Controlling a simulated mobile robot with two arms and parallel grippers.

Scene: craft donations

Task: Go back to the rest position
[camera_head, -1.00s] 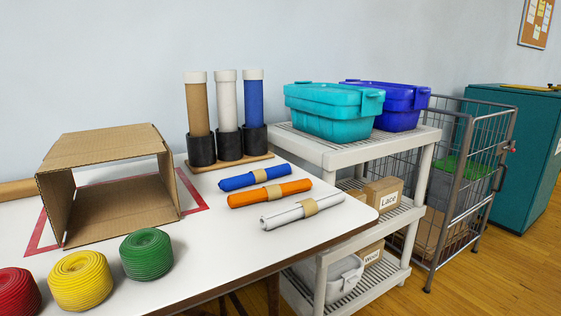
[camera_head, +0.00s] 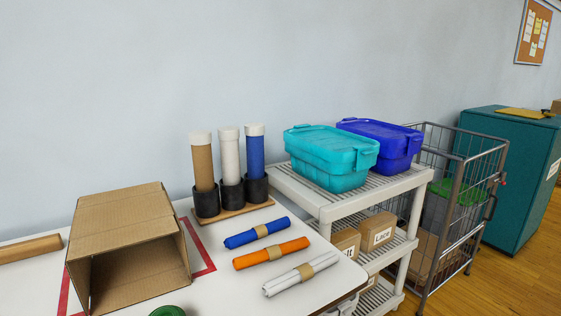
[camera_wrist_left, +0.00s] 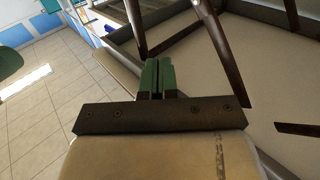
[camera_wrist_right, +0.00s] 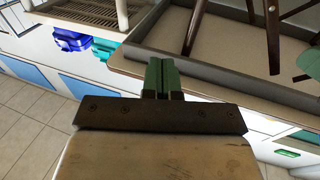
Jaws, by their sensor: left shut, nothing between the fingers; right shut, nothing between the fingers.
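My left gripper (camera_wrist_left: 157,78) shows in the left wrist view with its green fingers together and nothing between them. Tiled floor, dark legs and a table's edge lie beyond it. My right gripper (camera_wrist_right: 161,76) shows in the right wrist view, also shut and empty, with a grey edge and dark legs beyond it.
The white table (camera_head: 225,290) holds an open cardboard box (camera_head: 125,225), three tubes in black holders and blue (camera_head: 255,233), orange (camera_head: 270,253) and white rolls (camera_head: 300,274). A shelf (camera_head: 330,208) with teal (camera_head: 330,158) and blue bins (camera_head: 380,143) and a wire cart (camera_head: 460,190) stand right.

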